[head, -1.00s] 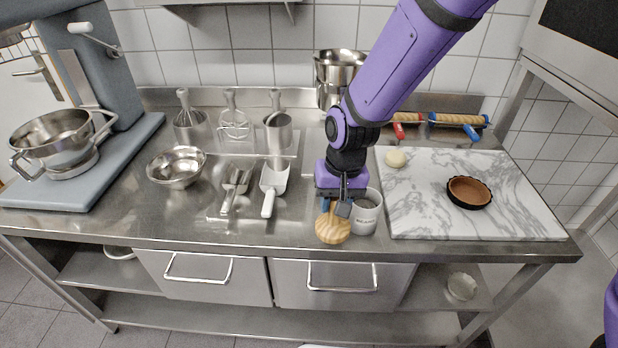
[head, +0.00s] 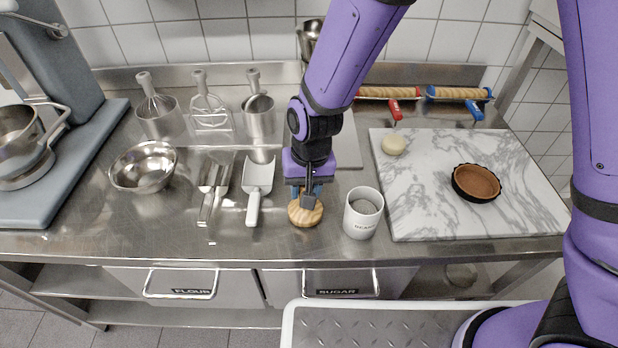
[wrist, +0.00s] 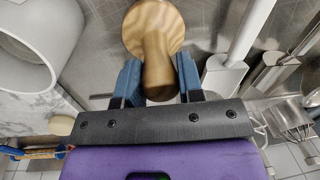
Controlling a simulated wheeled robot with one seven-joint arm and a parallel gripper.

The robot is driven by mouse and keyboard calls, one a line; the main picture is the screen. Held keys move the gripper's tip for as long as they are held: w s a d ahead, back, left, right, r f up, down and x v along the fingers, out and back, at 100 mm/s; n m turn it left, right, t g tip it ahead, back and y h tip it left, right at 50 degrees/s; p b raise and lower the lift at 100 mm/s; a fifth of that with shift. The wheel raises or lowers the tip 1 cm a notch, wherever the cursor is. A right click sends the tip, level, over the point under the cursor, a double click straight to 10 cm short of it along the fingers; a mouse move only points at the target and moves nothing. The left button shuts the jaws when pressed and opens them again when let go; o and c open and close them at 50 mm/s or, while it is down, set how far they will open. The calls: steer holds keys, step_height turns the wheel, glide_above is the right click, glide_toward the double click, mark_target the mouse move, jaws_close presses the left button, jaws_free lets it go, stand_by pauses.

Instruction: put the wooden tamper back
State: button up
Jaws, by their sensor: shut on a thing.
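The wooden tamper (head: 306,212) is pale striped wood with a broad round head and a narrower handle. My gripper (head: 307,192) points down at the front of the steel counter and is shut on the tamper's handle. In the wrist view, the blue fingers of my gripper (wrist: 157,77) sit on both sides of the handle, and the tamper's round head (wrist: 154,22) shows beyond them. The tamper is just left of the white mug (head: 361,222), with a small gap. I cannot tell whether its head touches the counter.
A white-handled scoop (head: 257,182) and metal spatulas (head: 212,187) lie to the left, near a steel bowl (head: 144,167). A marble board (head: 430,205) with a dough ball (head: 394,145) and a tart tin (head: 476,183) lies right. The counter's front strip is clear.

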steer(key=shift+a+f, duration=0.1)
steer(key=shift+f, duration=0.15)
steer(key=o, duration=1.1)
steer(key=r, duration=0.4)
steer(key=d+r, duration=0.1)
steer(key=r, duration=0.7)
steer(key=shift+w+d, duration=0.1)
steer(key=shift+d, duration=0.05)
steer(key=shift+r, duration=0.1)
